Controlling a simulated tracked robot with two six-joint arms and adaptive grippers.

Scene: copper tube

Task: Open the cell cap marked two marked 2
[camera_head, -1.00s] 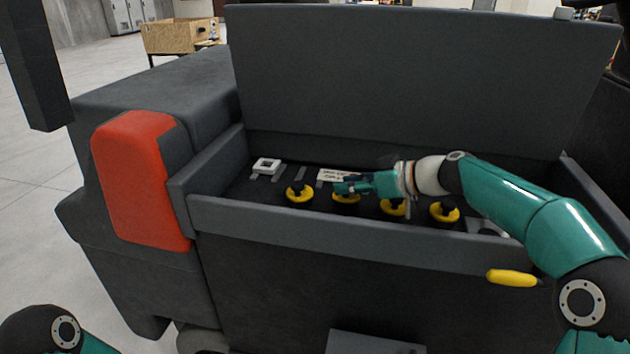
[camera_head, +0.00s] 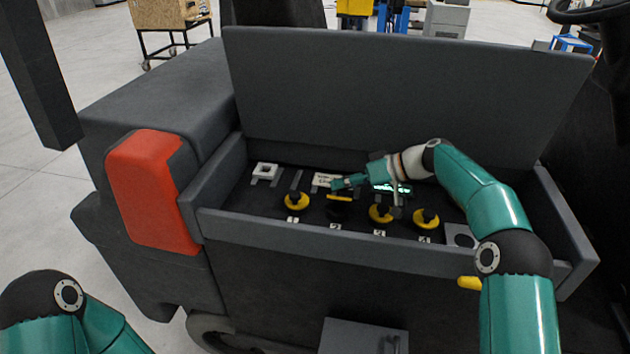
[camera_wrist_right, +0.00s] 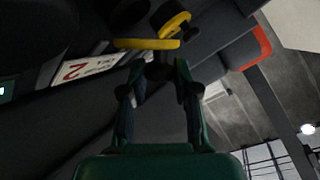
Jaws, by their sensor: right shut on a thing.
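The cell cap marked 2 (camera_head: 339,197) is yellow and black, in the row of caps inside the open battery box. Its yellow part shows as a thin edge, unlike the round faces of its neighbours, so it looks tilted. My right gripper (camera_head: 336,184) reaches in from the right and is at this cap. In the right wrist view the fingertips (camera_wrist_right: 160,72) are shut on the cap's dark knob, with the yellow rim (camera_wrist_right: 147,44) edge-on just beyond. My left gripper is out of view.
Other yellow caps sit in the row: one left (camera_head: 296,201) and two right (camera_head: 381,213), (camera_head: 426,218). The box's front wall (camera_head: 330,238) and raised lid (camera_head: 400,90) enclose them. A yellow handle (camera_head: 469,283) shows beside my right arm.

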